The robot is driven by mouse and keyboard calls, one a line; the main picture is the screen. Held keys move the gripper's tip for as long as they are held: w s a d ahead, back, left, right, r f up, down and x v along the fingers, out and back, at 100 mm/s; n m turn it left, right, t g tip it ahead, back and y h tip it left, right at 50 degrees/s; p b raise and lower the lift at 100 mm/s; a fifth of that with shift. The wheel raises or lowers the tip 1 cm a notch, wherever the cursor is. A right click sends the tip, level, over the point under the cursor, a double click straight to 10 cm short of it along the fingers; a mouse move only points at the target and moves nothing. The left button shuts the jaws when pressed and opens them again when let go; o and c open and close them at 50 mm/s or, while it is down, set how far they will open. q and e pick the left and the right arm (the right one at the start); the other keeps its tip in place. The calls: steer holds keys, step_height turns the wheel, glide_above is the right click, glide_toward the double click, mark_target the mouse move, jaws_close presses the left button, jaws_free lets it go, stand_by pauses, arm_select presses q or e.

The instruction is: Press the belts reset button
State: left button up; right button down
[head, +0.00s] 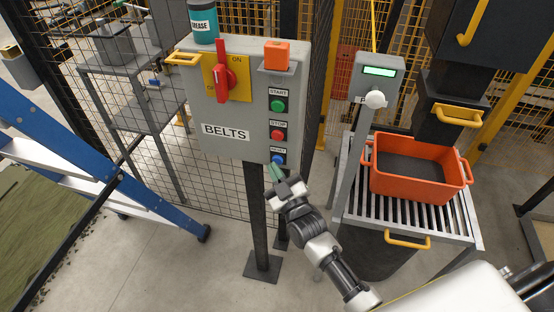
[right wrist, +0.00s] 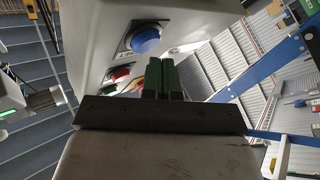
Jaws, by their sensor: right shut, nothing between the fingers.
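The grey BELTS control box (head: 245,123) stands on a dark post. On its right side are a green START button (head: 277,105), a red STOP button (head: 277,135) and a blue button (head: 279,159) at the bottom, whose label looks like RESET. My right gripper (head: 273,171) is shut and empty, its green fingertips just below the blue button. In the right wrist view the blue button (right wrist: 144,40) shows beyond and a little left of the shut fingertips (right wrist: 161,62). I cannot tell whether they touch it. My left gripper is not in view.
To the right, an orange crate (head: 418,182) sits on a roller table, beside a panel with a green display (head: 379,71). A blue ladder (head: 130,190) stands at left. Mesh fencing is behind.

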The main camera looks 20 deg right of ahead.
steer(key=shift+s+a, duration=0.15)
steer(key=shift+s, duration=0.1)
steer(key=s+a, duration=0.1)
steer(key=s+a+p, duration=0.1)
steer(key=s+p, duration=0.1)
steer(key=s, duration=0.1)
steer(key=shift+s+a, duration=0.1)
steer(key=shift+a, duration=0.3)
stand_by(0.8)
